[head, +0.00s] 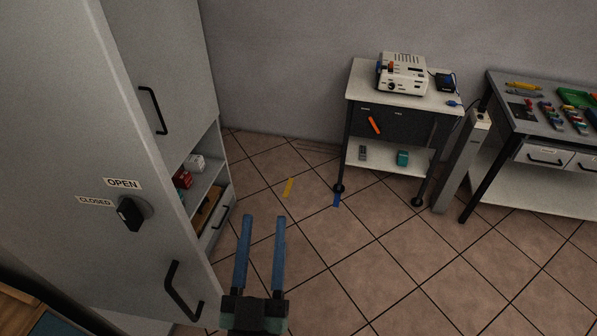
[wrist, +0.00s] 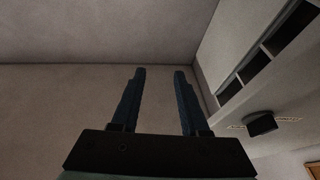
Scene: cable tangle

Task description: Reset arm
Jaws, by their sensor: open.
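My gripper (head: 262,218) has two blue fingers and a dark base, and it shows at the bottom of the head view, left of the middle. Its fingers are apart, with nothing between them. It is in front of the tiled floor, to the right of the grey cabinet (head: 75,130). In the wrist view my gripper (wrist: 159,72) also appears open and empty, with a plain wall behind it and the cabinet (wrist: 215,125) at the right. The rest of my arm is mostly out of view.
The cabinet has handles, a dark knob (head: 131,214) by OPEN and CLOSED labels, and open shelves with small boxes. A small cart (head: 362,92) bears a white device (head: 403,75). A workbench (head: 508,122) with tools stands at the right.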

